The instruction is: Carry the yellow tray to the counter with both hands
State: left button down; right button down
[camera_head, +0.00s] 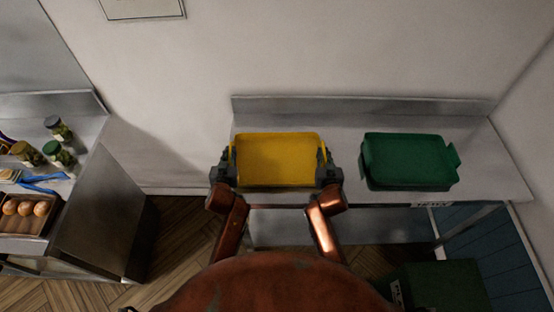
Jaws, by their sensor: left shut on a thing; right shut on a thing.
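The yellow tray (277,158) is at the middle of the head view, at the left part of the steel counter (345,136). My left gripper (228,166) is shut on the tray's left end. My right gripper (325,166) is shut on its right end. The tray looks level between both hands.
A green tray (408,160) lies on the counter to the right, with a gap between the trays. A second steel unit at left holds jars (58,129) and a wooden box of eggs (27,209). A dark green bin (443,285) stands low at right. A wall rises behind the counter.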

pick_arm(q)
jog(key=shift+r, duration=0.1)
pick_arm(e)
jog(key=shift+r, duration=0.1)
